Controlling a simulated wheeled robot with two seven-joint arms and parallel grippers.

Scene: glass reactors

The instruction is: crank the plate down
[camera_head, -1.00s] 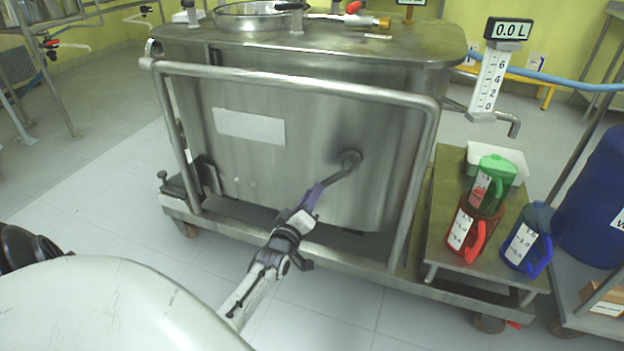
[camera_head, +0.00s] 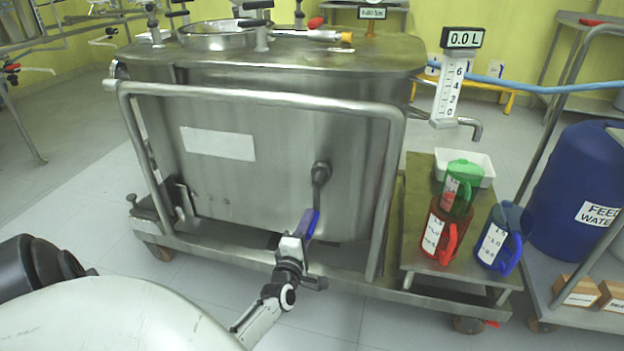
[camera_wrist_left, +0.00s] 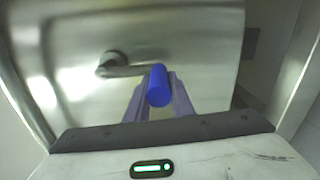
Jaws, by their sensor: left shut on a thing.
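A metal crank (camera_head: 319,187) with a blue handle (camera_head: 308,223) sits on the front of a steel tank (camera_head: 260,190). Its arm hangs almost straight down from the hub. My left gripper (camera_head: 302,232) is shut on the blue handle. In the left wrist view the two fingers (camera_wrist_left: 158,98) flank the handle (camera_wrist_left: 158,85), and the crank's hub (camera_wrist_left: 113,62) is behind, to the upper left. I cannot tell which part is the plate; whatever is inside the tank is hidden. My right gripper is not in view.
A steel frame rail (camera_head: 260,98) surrounds the crank area. A low steel platform (camera_head: 425,277) on the right carries green (camera_head: 461,185), red (camera_head: 441,235) and blue (camera_head: 503,240) jugs. A scale display (camera_head: 462,38) reads 0.0 L. Open floor lies at left.

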